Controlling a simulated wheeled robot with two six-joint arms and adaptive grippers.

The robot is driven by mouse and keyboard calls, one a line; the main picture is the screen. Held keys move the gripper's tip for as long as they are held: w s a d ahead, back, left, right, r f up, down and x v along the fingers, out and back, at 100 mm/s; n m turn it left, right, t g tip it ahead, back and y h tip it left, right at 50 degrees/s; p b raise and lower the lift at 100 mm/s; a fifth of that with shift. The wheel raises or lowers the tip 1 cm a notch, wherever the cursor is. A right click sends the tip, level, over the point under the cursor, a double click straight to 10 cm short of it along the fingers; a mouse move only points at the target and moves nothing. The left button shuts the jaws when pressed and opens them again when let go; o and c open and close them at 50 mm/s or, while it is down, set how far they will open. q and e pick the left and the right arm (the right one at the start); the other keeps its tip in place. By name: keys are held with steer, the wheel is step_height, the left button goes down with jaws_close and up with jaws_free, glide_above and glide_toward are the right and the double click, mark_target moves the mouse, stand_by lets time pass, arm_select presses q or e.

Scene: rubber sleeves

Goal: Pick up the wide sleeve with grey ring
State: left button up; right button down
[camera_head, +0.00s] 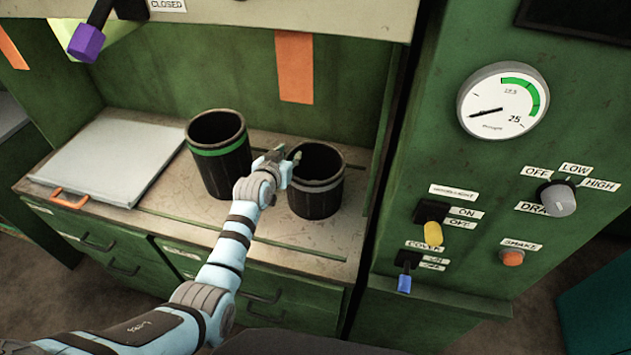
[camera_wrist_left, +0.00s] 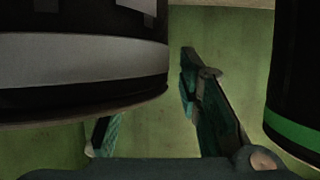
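The wide black sleeve with grey ring (camera_head: 316,197) stands upright at the right of the worktop, its open top showing; its ring is hard to make out in the head view. In the left wrist view, this sleeve (camera_wrist_left: 80,65) fills the upper left with its broad grey band. My left gripper (camera_head: 285,155) is at the sleeve's upper left rim. In the left wrist view, the left gripper's fingers (camera_wrist_left: 150,105) are spread apart, and the sleeve hides part of one finger. I cannot tell whether either finger touches the sleeve. My right gripper is not in view.
A black sleeve with green ring (camera_head: 219,160) stands just left of my gripper, and it also shows at the right of the left wrist view (camera_wrist_left: 295,85). A grey lid with orange handle (camera_head: 110,155) lies further left. A control panel (camera_head: 500,190) rises at the right.

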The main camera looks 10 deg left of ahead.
arm_select(q)
jaws_close()
steer(key=shift+r, duration=0.15)
